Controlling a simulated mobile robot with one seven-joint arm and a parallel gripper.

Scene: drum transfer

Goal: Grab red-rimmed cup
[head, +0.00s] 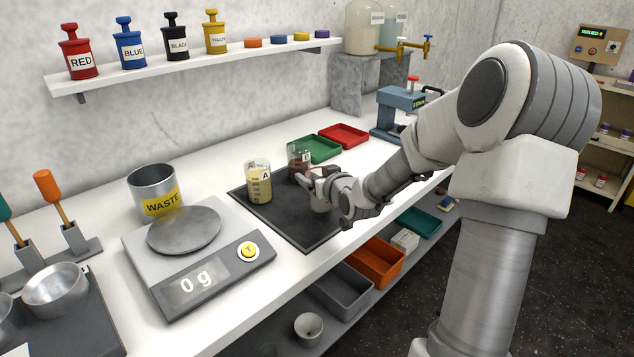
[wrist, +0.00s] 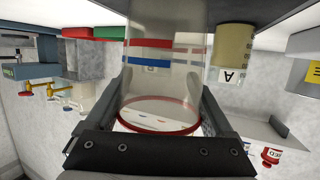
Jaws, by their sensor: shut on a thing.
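The red-rimmed cup (wrist: 160,85) is clear glass and fills the middle of the wrist view, which shows the scene upside down. Its red rim faces the palm side of my gripper (wrist: 165,80), and the fingers are shut on its two sides. In the head view my gripper (head: 322,188) is over the dark mat (head: 290,230), and a pale part of the cup (head: 320,204) shows below it. The gripper hides most of the cup there. I cannot tell whether its base touches the mat.
Beaker A (head: 259,186) with yellowish contents and beaker B (head: 299,160) with dark red contents stand close by on the mat. A green tray (head: 318,149) and a red tray (head: 344,135) lie behind. A scale (head: 200,255) and a waste can (head: 153,190) are to the left.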

